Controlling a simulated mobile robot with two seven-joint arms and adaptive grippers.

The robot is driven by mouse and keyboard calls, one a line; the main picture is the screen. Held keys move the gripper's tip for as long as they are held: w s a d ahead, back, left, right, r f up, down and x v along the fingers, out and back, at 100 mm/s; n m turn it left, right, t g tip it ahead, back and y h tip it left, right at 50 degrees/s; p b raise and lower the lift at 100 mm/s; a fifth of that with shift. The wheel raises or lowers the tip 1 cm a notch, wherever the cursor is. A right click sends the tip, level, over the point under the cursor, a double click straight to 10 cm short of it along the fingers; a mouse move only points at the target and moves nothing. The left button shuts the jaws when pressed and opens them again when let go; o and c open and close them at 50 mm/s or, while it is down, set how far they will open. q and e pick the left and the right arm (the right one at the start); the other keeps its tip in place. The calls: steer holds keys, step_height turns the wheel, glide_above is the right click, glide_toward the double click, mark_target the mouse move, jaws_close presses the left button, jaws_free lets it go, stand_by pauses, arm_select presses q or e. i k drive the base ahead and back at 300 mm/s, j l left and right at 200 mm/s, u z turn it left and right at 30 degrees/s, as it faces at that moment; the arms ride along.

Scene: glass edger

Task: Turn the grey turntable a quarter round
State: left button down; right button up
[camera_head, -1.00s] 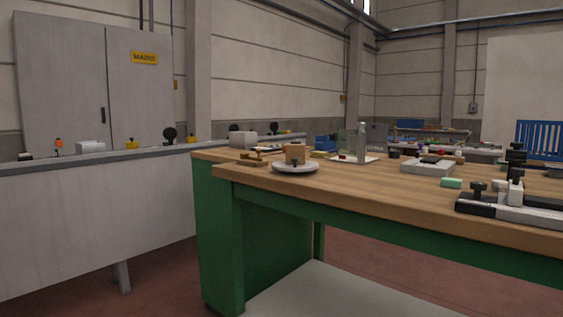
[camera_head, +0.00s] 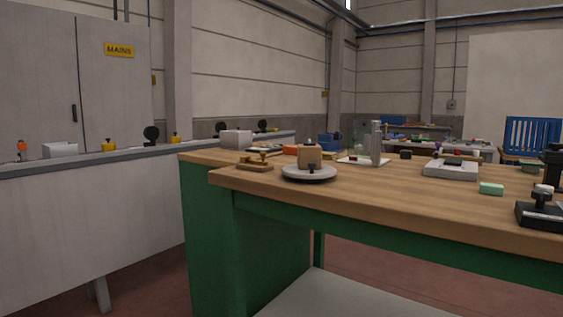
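The grey turntable (camera_head: 296,174) is a low round disc near the left front edge of the wooden bench top. A tan block (camera_head: 309,156) stands on it. A small dark knob (camera_head: 311,170) shows at the front of the disc. Neither of my grippers is in the head view, and nothing touches the turntable.
The green-legged workbench (camera_head: 400,193) fills the right. A wooden piece with brass parts (camera_head: 254,165) sits left of the turntable. A clear bottle (camera_head: 376,145), a grey tray (camera_head: 452,170) and a green block (camera_head: 491,188) stand to the right. A long grey counter (camera_head: 90,215) runs along the left.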

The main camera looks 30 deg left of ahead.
mark_target(293, 171)
steer(key=i+j, duration=0.1)
steer(key=j, duration=0.4)
steer(key=i+j, duration=0.1)
steer(key=j, duration=0.85)
steer(key=i+j, duration=0.15)
steer(key=j, duration=0.3)
steer(key=z, duration=0.05)
